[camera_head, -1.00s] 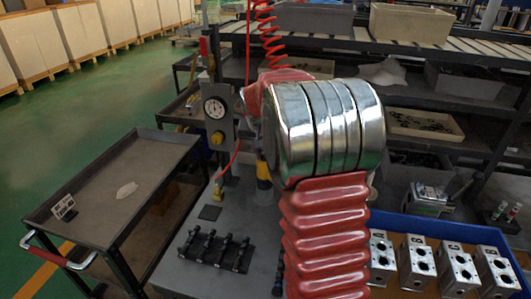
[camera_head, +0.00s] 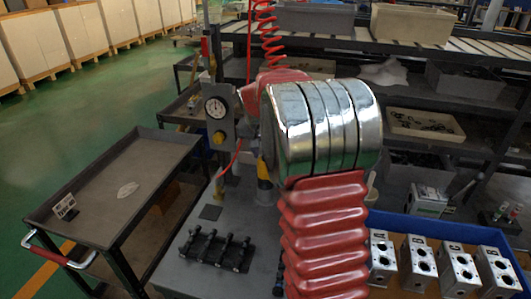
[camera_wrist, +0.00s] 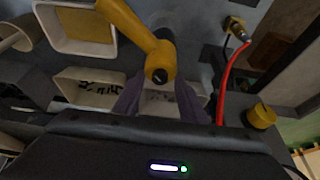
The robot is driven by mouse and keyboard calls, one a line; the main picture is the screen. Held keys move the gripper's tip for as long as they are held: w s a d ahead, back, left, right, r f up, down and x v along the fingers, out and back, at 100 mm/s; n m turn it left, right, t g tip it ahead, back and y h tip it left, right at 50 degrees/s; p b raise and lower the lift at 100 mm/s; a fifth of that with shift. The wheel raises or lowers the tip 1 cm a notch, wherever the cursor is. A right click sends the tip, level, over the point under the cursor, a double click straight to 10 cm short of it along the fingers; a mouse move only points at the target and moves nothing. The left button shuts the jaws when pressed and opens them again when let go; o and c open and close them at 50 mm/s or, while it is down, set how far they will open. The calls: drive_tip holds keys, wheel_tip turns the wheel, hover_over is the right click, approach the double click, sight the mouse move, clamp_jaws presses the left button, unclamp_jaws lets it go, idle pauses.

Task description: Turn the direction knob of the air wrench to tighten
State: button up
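A yellow tool with a dark grey body, which looks like the air wrench (camera_wrist: 135,28), shows in the wrist view just beyond my gripper. Its dark round end (camera_wrist: 159,75) points toward the fingers; I cannot tell whether this is the direction knob or how it is set. In the head view only a yellow and dark part of it (camera_head: 263,172) shows behind my arm. The fingers look apart from the tool. In the head view my arm hides the gripper.
A gauge panel (camera_head: 216,108) with a yellow knob (camera_wrist: 260,115) and red hose (camera_wrist: 230,75) stands close by. A black rack (camera_head: 216,249) lies on the grey bench. A blue tray (camera_head: 402,226) holds several metal valve blocks (camera_head: 420,262). Bins fill the shelves behind.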

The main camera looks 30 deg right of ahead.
drive_tip(key=v, duration=1.3)
drive_tip(key=shift+a+r, duration=0.25)
drive_tip(key=shift+s, duration=0.1)
idle(0.3)
drive_tip(key=s+a+f+n+t+y, duration=0.1)
drive_tip(key=s+a+f+n, duration=0.1)
drive_tip(key=s+a, duration=0.6)
drive_tip(key=s+a+f+n+y, duration=0.1)
drive_tip(key=s+a+f+n, duration=0.1)
drive_tip(key=s+a+n, duration=0.2)
drive_tip(key=s+a+f+n+t+y, duration=0.1)
drive_tip(key=s+a+f+n, duration=0.1)
drive_tip(key=s+a, duration=0.9)
drive_tip(key=shift+s+a+n+t, duration=0.35)
drive_tip(key=shift+s+n, duration=0.45)
drive_tip(key=shift+s, duration=1)
